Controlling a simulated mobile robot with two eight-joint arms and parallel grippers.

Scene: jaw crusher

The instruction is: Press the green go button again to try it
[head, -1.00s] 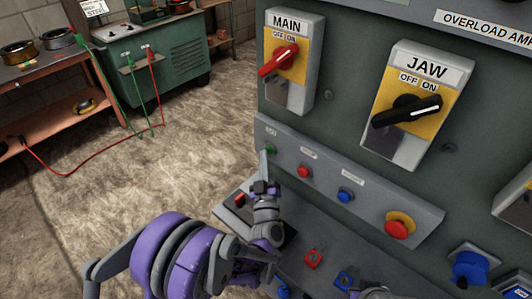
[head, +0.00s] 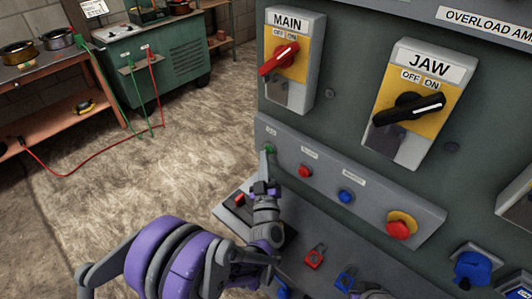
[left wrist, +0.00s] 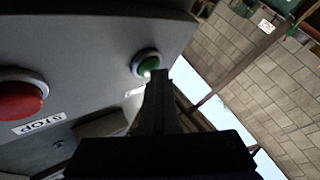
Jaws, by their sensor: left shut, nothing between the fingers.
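The green go button (head: 269,149) is at the left end of the sloped grey button strip. It also shows in the left wrist view (left wrist: 149,66). My left gripper (head: 264,154) is shut and empty. Its fingertips (left wrist: 158,75) are right at the green button and overlap its lower edge in the left wrist view. I cannot tell whether they touch it or whether it is pressed in. My right gripper's fingers do not show.
The red stop button (head: 305,171), blue button (head: 345,196) and red mushroom button (head: 399,226) follow along the strip. Above are the MAIN switch (head: 280,60) and JAW switch (head: 410,106). Red and blue padlocks (head: 314,257) lie on the ledge below. Open floor is left.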

